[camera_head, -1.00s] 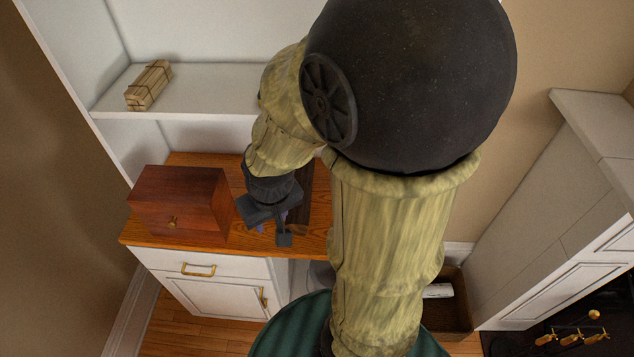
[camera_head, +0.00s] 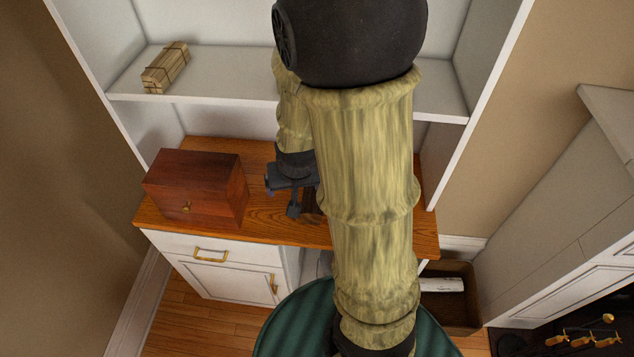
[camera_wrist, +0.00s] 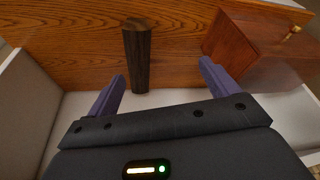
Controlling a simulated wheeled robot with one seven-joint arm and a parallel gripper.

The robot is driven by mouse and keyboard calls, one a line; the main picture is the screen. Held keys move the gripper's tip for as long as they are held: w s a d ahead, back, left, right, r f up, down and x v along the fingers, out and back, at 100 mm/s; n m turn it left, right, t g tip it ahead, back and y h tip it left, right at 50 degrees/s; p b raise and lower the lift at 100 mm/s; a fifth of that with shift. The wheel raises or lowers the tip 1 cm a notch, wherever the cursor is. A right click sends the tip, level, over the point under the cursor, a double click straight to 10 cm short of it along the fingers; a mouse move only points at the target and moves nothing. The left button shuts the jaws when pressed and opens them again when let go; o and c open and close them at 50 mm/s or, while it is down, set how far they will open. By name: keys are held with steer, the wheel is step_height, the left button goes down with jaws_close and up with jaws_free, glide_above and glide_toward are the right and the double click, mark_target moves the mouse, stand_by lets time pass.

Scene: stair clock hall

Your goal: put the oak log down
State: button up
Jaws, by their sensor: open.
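The oak log (camera_wrist: 138,60) is dark brown and sits at the wooden worktop (camera_wrist: 70,45) in the wrist view, beyond my fingertips and apart from them. I cannot tell whether it stands or lies. In the head view, a dark part of the log (camera_head: 312,204) shows just right of my gripper, mostly hidden behind my arm. My gripper (camera_head: 291,210) is over the worktop, right of the reddish box. In the wrist view my gripper (camera_wrist: 160,75) has its two purple fingers spread wide with nothing between them.
A reddish wooden box (camera_head: 195,187) stands on the worktop's left part. A tied bundle of pale sticks (camera_head: 165,67) lies on the white shelf (camera_head: 225,82) above. A brown crate (camera_head: 455,312) with a white piece inside stands on the floor at right, beside the fireplace (camera_head: 575,345).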

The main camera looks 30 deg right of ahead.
steer(key=w+d+f+m+t+h, duration=0.1)
steer(key=w+d+f+m+h, duration=0.2)
steer(key=w+d+f, duration=0.2)
steer(key=d, duration=0.2)
steer(key=shift+w+d+f+m, duration=0.3)
steer(key=shift+w+f, duration=0.05)
steer(key=shift+w, duration=0.05)
steer(key=shift+f, duration=0.1)
steer(key=x, duration=0.5)
steer(key=p+x, duration=0.1)
steer(key=x, duration=0.5)
steer(key=shift+w+d+f, duration=0.15)
steer(key=shift+w+f, duration=0.05)
steer(key=shift+w, duration=0.15)
steer(key=shift+f, duration=0.15)
steer(key=shift+w, duration=0.1)
steer(key=shift+p+x, duration=0.95)
steer(key=shift+x, duration=1.65)
